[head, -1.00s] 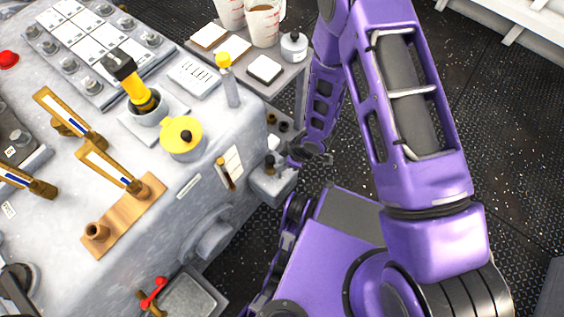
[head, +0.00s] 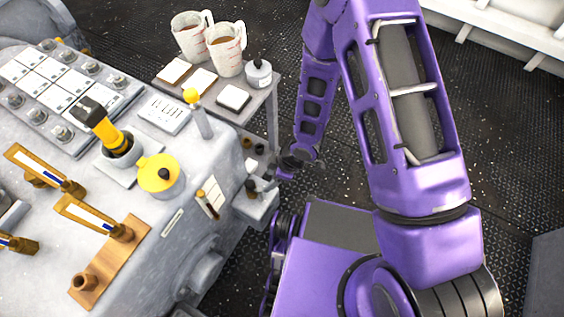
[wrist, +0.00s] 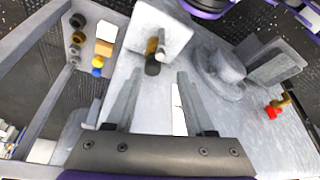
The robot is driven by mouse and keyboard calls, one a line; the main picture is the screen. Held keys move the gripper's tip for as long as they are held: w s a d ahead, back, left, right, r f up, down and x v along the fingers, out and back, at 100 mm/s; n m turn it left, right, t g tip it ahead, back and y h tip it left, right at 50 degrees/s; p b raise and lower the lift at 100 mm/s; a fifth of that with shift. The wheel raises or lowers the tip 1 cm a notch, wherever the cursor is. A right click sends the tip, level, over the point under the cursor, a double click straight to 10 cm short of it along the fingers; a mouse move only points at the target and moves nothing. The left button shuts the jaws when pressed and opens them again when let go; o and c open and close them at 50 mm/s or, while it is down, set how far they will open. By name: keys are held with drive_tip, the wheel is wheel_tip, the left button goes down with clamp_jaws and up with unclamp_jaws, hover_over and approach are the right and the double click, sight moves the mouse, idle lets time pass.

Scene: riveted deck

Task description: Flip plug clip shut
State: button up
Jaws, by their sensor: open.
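A small plug fitting (wrist: 153,62) with a black end, a brass part and a pale pin is on a grey block (wrist: 172,18) in the wrist view. It looks like the plug and its clip, but I cannot tell the clip's position. My gripper (wrist: 159,77) is open, its two fingers pointing towards the fitting, which is beyond the gap between the tips. Nothing is held. In the head view my gripper (head: 272,182) is small and partly hidden, beside a grey ledge (head: 262,208) on the console's right side. Small dark fittings there are hard to make out.
The grey console (head: 205,255) bears brass levers, a yellow-capped pot (head: 160,175) and a yellow-black handle (head: 105,128). A side table carries two measuring jugs (head: 226,50) and a small bottle (head: 258,72). A red-handled valve (wrist: 274,109) is at right in the wrist view.

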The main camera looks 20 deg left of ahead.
drive_tip(key=p+v, duration=0.3)
drive_tip(key=v, duration=0.6)
drive_tip(key=shift+r, duration=0.35)
drive_tip(key=shift+d, duration=0.1)
